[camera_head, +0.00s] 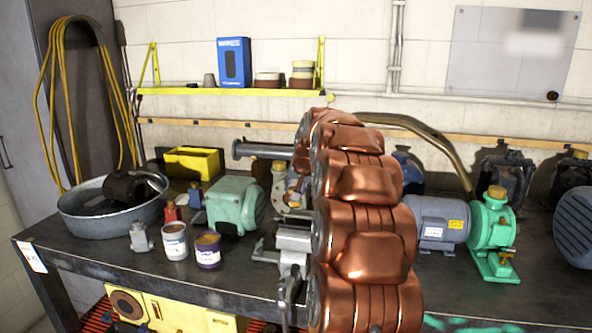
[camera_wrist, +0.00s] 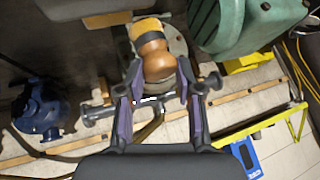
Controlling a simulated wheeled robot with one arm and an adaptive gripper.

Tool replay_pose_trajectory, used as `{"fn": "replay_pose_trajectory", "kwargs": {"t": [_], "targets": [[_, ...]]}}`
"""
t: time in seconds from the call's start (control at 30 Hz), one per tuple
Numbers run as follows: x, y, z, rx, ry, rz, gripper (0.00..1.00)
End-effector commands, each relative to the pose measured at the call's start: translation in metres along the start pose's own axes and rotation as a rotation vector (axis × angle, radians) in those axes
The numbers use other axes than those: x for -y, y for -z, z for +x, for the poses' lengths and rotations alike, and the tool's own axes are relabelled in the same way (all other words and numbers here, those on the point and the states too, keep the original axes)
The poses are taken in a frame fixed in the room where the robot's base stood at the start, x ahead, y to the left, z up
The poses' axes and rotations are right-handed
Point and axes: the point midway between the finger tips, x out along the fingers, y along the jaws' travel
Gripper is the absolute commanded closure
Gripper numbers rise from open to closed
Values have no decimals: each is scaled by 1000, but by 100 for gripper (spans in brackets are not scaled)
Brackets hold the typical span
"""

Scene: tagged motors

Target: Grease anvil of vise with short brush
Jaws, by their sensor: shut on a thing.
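The grey vise (camera_head: 293,240) stands at the front edge of the bench, just left of my copper arm, which partly covers it. In the wrist view my gripper (camera_wrist: 159,76) is shut on the short brush (camera_wrist: 157,62), which has a rounded orange-brown wooden handle. A grey round metal part shows behind the handle. In the head view my arm hides most of the gripper. A white can (camera_head: 175,241) and a purple can (camera_head: 208,251), both with brown contents, stand left of the vise.
A green motor (camera_head: 235,203) stands behind the purple can; a metal basin (camera_head: 112,208) is at the left. A grey-and-green pump (camera_head: 492,232) stands right of my arm. A yellow shelf (camera_head: 228,90) with a blue box (camera_head: 234,63) hangs on the wall.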

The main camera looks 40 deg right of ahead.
Motion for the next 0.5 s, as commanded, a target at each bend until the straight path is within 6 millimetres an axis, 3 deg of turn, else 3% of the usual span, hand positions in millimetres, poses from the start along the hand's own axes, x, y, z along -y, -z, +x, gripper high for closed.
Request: {"fn": "replay_pose_trajectory", "kwargs": {"t": [0.5], "targets": [[17,23,-36,4,3,-5,100]]}}
